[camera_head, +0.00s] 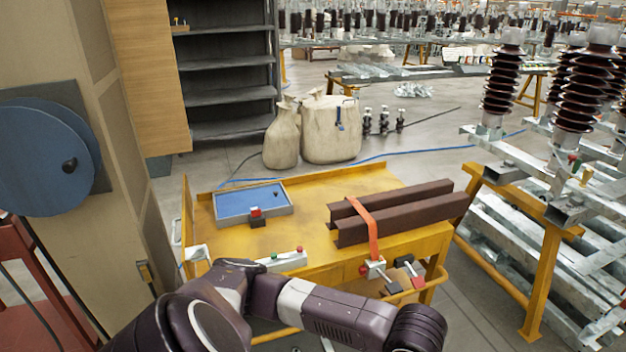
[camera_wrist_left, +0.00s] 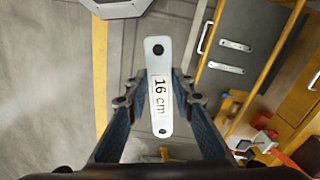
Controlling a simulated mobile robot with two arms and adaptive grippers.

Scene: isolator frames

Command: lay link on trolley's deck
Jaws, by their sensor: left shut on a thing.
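The link is a flat grey metal strip (camera_wrist_left: 158,60) with a hole at each end and a "16 cm" label. In the left wrist view it stands between the fingers of my left gripper (camera_wrist_left: 160,84), which is shut on it. The trolley (camera_head: 317,214) is yellow, and its deck shows in the head view with bare room in the middle. My left arm crosses in front of the trolley's near edge in the head view; its gripper and the link are hidden or out of frame there. My right gripper is not in view.
A blue-lined tray (camera_head: 284,208) sits at the deck's left rear. Brown beams (camera_head: 425,207) under an orange strap (camera_head: 369,228) fill its right side. A button box (camera_head: 284,261) is at the near edge. Two more strips (camera_wrist_left: 235,45) (camera_wrist_left: 226,67) lie apart from my gripper.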

